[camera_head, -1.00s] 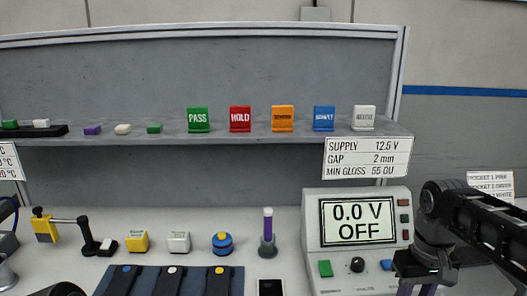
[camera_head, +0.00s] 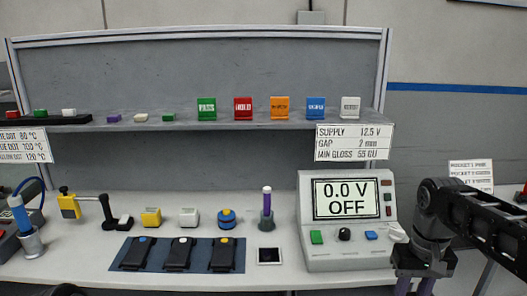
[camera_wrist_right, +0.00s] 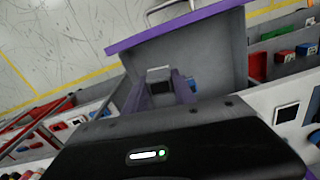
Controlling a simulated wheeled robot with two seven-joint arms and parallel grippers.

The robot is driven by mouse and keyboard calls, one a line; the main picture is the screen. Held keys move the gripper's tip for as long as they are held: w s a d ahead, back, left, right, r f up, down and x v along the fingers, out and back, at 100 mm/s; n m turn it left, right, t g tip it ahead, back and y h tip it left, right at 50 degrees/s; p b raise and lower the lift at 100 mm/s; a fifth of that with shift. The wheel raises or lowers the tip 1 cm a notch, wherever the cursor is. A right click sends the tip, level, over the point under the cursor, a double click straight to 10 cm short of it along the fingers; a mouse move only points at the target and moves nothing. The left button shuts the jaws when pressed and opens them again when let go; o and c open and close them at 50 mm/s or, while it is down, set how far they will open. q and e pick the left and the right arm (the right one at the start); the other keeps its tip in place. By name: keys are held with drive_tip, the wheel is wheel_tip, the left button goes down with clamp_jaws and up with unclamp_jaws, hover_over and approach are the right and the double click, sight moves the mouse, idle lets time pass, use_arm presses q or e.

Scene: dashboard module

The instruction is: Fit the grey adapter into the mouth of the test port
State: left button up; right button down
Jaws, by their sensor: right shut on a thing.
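My right gripper (camera_head: 416,287) hangs beside the lower right corner of the supply unit, its purple fingers pointing down and cut off by the frame's bottom edge. In the right wrist view the purple fingers (camera_wrist_right: 160,92) are closed about a small grey piece (camera_wrist_right: 160,76), which looks like the adapter; its shape is mostly hidden. A large grey, purple-edged surface (camera_wrist_right: 215,50) lies behind it, and I cannot tell what it is. I cannot make out the test port for certain in either view. My left gripper is not in view.
The supply unit (camera_head: 310,240) reads 0.0 V OFF. A shelf (camera_head: 290,122) with coloured signs runs behind. The bench front strip is clear.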

drive_tip(key=w+a+f+n, duration=0.1)
drive_tip(key=w+a+f, duration=0.6)
drive_tip(key=a+f, duration=0.5)
drive_tip(key=shift+a+f+n, duration=0.15)
drive_tip(key=shift+a+n, duration=0.25)
drive_tip(key=shift+a, duration=0.1)
drive_tip(key=shift+w, duration=0.1)
